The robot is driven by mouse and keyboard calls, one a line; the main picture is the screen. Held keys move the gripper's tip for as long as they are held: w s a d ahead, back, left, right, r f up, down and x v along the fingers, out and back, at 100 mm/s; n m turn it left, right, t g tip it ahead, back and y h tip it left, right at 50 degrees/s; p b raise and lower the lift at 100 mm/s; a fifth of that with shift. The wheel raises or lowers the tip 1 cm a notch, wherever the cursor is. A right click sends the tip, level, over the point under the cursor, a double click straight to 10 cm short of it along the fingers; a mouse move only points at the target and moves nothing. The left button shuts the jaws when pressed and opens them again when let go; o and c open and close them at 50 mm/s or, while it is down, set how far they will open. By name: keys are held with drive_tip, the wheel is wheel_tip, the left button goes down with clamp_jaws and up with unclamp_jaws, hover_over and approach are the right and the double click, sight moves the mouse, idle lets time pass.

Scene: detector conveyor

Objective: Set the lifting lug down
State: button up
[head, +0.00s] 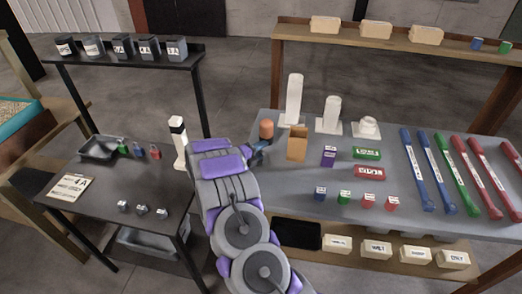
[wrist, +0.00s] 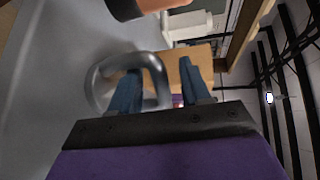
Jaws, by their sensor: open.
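The lifting lug (wrist: 158,68) is a grey metal loop in the wrist view. It appears on the grey table (wrist: 45,75), though contact beneath it is hard to judge. My gripper (wrist: 161,70) is open, its two blue fingers apart. The left finger overlaps the loop's opening; I cannot tell whether it passes through it. The right finger is outside the loop, to its right. In the head view my gripper (head: 261,150) is at the left edge of the grey table (head: 400,190), and I cannot make out the lug there.
White fixtures (head: 329,118), a purple box (head: 328,157) and coloured bars (head: 455,172) occupy the table. A black side table (head: 105,190) stands left.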

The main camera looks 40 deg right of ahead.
drive_tip(key=p+v, duration=0.1)
drive_tip(key=v, duration=0.9)
drive_tip(key=shift+w+a+r+p, duration=0.15)
drive_tip(key=shift+a+r+p, duration=0.05)
drive_tip(key=shift+a+p, duration=0.15)
drive_tip(key=shift+a, duration=0.6)
drive_tip(key=shift+r, duration=0.1)
